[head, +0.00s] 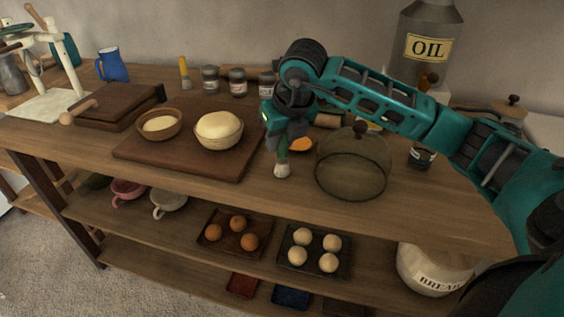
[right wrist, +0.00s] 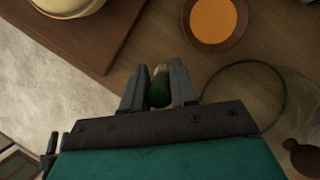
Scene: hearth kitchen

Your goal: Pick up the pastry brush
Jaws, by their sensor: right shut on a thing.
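The pastry brush (head: 282,169) has a green part and a pale lower end. It hangs upright below my right gripper (head: 284,143), over the worktop between the dough board and the glass dome. In the right wrist view its green body (right wrist: 160,92) sits between the two fingers, which are shut on it. The fingers hide its upper part. I cannot tell for sure whether its pale end touches the worktop. My left gripper is not in view.
A glass dome (head: 352,178) stands close on the right. A small bowl with orange contents (right wrist: 214,20) is near the brush. The wooden board (head: 190,168) holds two bowls on the left. Jars (head: 237,82) stand behind. The worktop's front edge is near.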

